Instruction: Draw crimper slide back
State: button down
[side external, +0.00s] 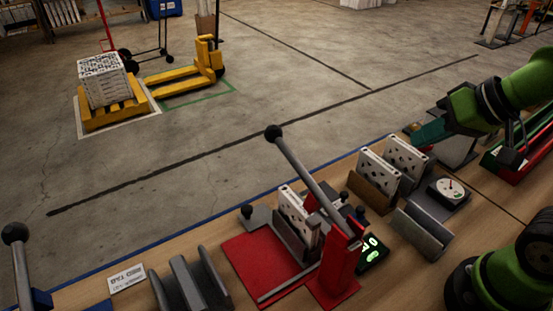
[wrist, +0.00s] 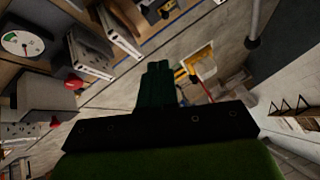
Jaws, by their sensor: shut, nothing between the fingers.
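The red crimper (side external: 338,255) stands on the bench with its long grey lever (side external: 305,170) raised and tilted, a black ball at its top. A grey slide (side external: 262,218) with a black knob (side external: 247,211) sits at its left by the red base plate. A white patterned filter (side external: 296,212) stands upright in the crimper; its lower part is hidden by grey plates. My gripper (side external: 422,135) is up at the right, apart from the crimper, above the bench's back edge. Its dark green fingers are together and empty, also in the wrist view (wrist: 157,75).
A dial gauge (side external: 449,190) and an angled grey plate (side external: 422,233) are nearby. A grey channel (side external: 190,281) and a label card (side external: 126,278) lie at left. A green-lit display (side external: 372,252) adjoins the crimper.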

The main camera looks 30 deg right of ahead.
jog(key=c, duration=1.8)
grip_release()
jog(key=shift+c, duration=0.2)
jog(key=shift+o, duration=1.1)
jog(key=shift+r, duration=0.1)
jog(key=o, duration=0.7)
notch_tip(320, 180, up, 5)
jog(key=shift+r, duration=0.1)
jog(key=shift+o, duration=0.4)
jog(key=w+a+r+m+g, duration=0.1)
jog(key=w+a+r+g, duration=0.1)
jog(key=w+r, duration=0.2)
jog(key=shift+w+a+r+m, duration=0.25)
jog(key=shift+w+m, duration=0.15)
jog(key=shift+w, duration=0.6)
jog(key=m+g+h, duration=0.2)
jog(key=m+g, duration=0.3)
jog(key=m, duration=0.3)
send_over(247, 208)
notch_tip(247, 208, down, 6)
notch_tip(247, 208, down, 26)
jog(key=shift+r, duration=0.15)
jog(key=shift+c, duration=0.5)
